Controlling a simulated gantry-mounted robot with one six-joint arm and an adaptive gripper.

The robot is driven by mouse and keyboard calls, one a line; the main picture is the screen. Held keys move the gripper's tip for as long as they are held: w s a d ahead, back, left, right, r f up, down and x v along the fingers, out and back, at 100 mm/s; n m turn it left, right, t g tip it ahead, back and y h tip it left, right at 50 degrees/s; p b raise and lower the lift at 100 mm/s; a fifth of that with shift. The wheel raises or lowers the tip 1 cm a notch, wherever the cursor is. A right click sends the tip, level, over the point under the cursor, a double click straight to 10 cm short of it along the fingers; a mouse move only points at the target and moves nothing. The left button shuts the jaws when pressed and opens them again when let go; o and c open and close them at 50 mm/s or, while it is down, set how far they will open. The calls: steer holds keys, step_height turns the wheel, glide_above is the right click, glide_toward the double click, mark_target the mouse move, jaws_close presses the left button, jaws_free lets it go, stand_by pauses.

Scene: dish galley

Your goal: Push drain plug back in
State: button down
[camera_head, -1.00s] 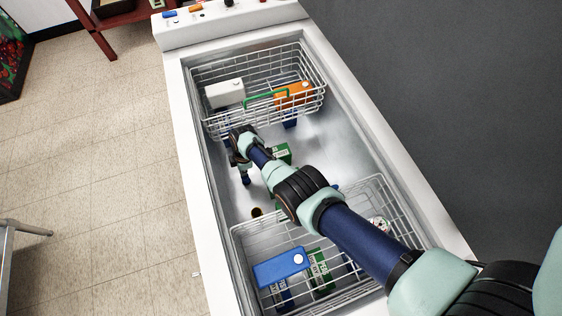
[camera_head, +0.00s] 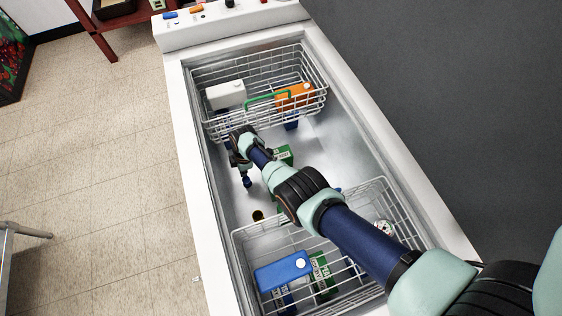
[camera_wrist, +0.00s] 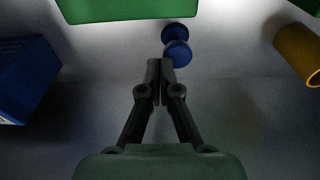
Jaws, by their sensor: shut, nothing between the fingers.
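My gripper (camera_head: 245,174) points down into the sink basin between the two wire baskets. In the wrist view its fingers (camera_wrist: 160,64) are shut together with nothing between them. A small blue knob-like piece with two rounded parts (camera_wrist: 176,50), which looks like the drain plug, is just beyond the fingertips. In the head view the blue piece (camera_head: 247,183) shows right below my gripper. I cannot tell whether the fingertips touch it. A brass-coloured round fitting with a dark opening (camera_head: 257,215), likely the drain, is nearer the lower basket. It shows at the right in the wrist view (camera_wrist: 300,54).
A green box (camera_head: 284,153) stands close beside my gripper. The upper wire basket (camera_head: 263,62) holds a white and an orange container. The lower wire basket (camera_head: 238,262) holds a blue container and green boxes. The basin floor right of my arm is largely clear.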

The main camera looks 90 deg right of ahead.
steer(key=shift+s+a+r+p, duration=0.3)
steer(key=shift+a+r+p, duration=0.25)
steer(key=shift+r+p, duration=0.1)
steer(key=shift+s+a+r+p, duration=0.25)
steer(key=shift+a+r+p, duration=0.3)
steer(key=shift+p, duration=0.05)
steer(key=r+p, duration=0.2)
steer(key=shift+w+d+r, duration=0.1)
steer(key=shift+d+r, duration=0.1)
steer(key=shift+r, duration=0.2)
step_height(320, 180, up, 6)
steer(key=p, duration=0.5)
steer(key=shift+f, duration=0.25)
